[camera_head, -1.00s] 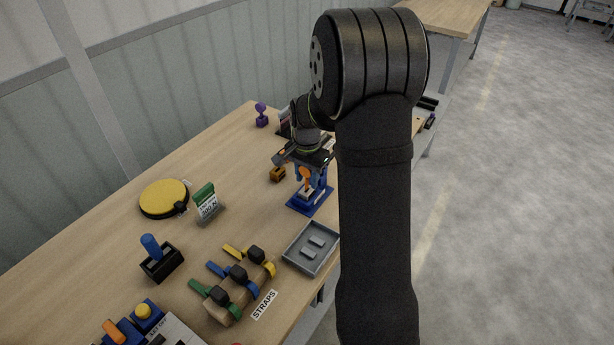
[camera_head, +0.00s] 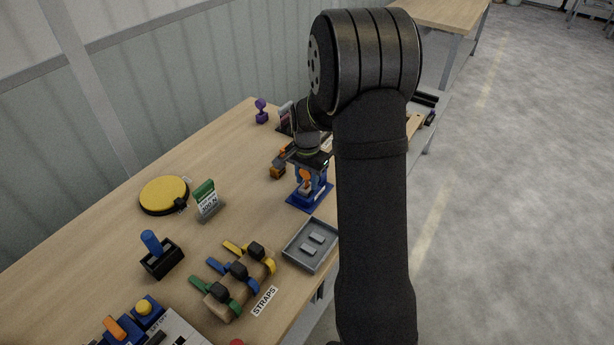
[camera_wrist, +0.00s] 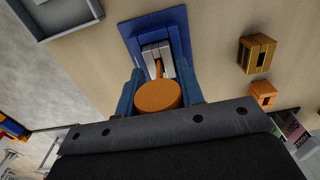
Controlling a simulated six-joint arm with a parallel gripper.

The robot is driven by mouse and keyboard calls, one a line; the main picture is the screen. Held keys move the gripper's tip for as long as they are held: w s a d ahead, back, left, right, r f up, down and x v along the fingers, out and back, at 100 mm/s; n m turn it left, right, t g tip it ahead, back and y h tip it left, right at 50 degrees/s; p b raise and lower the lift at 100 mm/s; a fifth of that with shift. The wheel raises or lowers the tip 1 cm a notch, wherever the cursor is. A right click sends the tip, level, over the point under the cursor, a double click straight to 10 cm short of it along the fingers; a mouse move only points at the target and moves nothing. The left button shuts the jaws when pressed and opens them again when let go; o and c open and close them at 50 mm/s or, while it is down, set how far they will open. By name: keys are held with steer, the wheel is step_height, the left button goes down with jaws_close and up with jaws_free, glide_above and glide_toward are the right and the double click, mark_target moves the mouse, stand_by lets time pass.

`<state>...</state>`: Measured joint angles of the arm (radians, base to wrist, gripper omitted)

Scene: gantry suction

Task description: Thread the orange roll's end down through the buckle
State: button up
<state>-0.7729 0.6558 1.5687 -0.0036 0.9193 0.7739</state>
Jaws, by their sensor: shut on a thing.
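My gripper (camera_wrist: 158,92) is shut on the orange roll (camera_wrist: 158,97), with a blue finger on each side of it. The roll also shows in the head view (camera_head: 305,174), under my wrist. An orange end (camera_wrist: 159,70) hangs from the roll toward the grey metal buckle (camera_wrist: 153,52), which sits on a blue base (camera_wrist: 180,22). In the wrist view the end overlaps the buckle's middle; I cannot tell whether it is inside the opening. The base stands on the table in the head view (camera_head: 317,203), partly hidden by my gripper.
A brass-coloured block (camera_wrist: 257,53) and a smaller orange block (camera_wrist: 263,94) are right of the base in the wrist view. A grey tray (camera_head: 290,255) stands near the table's front edge. Green, blue and yellow straps lie on a wooden holder (camera_head: 225,308).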

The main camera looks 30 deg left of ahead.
steer(key=shift+f, duration=1)
steer(key=o, duration=1)
steer(key=shift+o, duration=0.2)
steer(key=shift+r, duration=0.1)
step_height(320, 180, up, 17)
steer(key=shift+r, duration=0.2)
steer(key=shift+f, duration=0.1)
